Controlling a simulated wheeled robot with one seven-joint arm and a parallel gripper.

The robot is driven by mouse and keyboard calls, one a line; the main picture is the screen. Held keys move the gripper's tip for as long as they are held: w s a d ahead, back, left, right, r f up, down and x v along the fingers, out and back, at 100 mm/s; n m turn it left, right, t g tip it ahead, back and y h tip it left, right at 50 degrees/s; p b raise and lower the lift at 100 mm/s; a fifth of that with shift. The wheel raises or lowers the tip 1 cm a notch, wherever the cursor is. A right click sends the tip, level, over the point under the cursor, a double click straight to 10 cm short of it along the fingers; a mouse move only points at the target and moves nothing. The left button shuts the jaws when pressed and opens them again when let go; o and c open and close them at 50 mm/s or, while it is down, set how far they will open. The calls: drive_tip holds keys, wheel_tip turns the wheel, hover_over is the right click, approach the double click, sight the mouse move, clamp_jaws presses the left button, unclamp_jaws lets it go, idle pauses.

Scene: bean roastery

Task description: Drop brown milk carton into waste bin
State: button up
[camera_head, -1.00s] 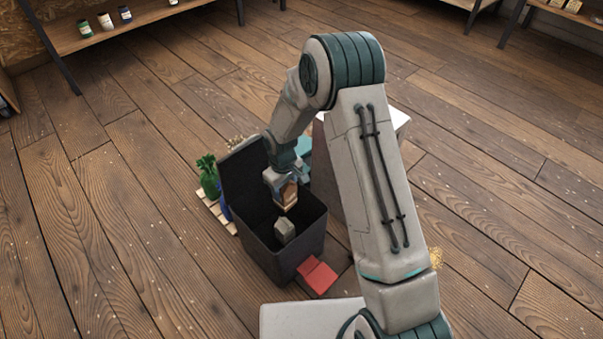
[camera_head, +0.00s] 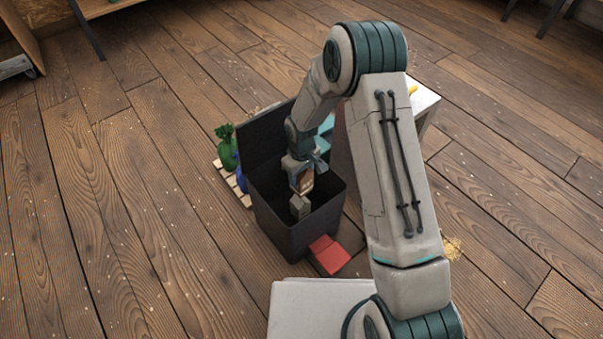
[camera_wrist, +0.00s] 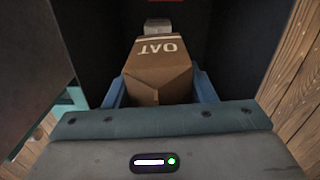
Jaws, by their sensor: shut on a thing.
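The brown milk carton (camera_wrist: 158,72) has a gabled top and pale letters reading OAT, upside down in the wrist view. It also shows in the head view (camera_head: 303,181). My gripper (camera_head: 302,168) is shut on it, with a blue finger on each side in the wrist view (camera_wrist: 160,92). The dark waste bin (camera_head: 338,203) stands open with its lid raised at the back left. The carton hangs inside the bin's opening. A grey block-like item (camera_head: 299,207) shows in the bin below the carton. The bin's floor is mostly hidden.
A red pedal (camera_head: 329,254) sticks out at the bin's front. A white-topped stand (camera_head: 424,99) is close on the right. The wooden floor at left is clear.

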drive_tip(key=o, duration=1.1)
drive_tip(key=shift+c, duration=0.2)
wheel_tip(320, 180, up, 14)
drive_tip(key=p, duration=0.5)
drive_tip(key=shift+f, duration=0.1)
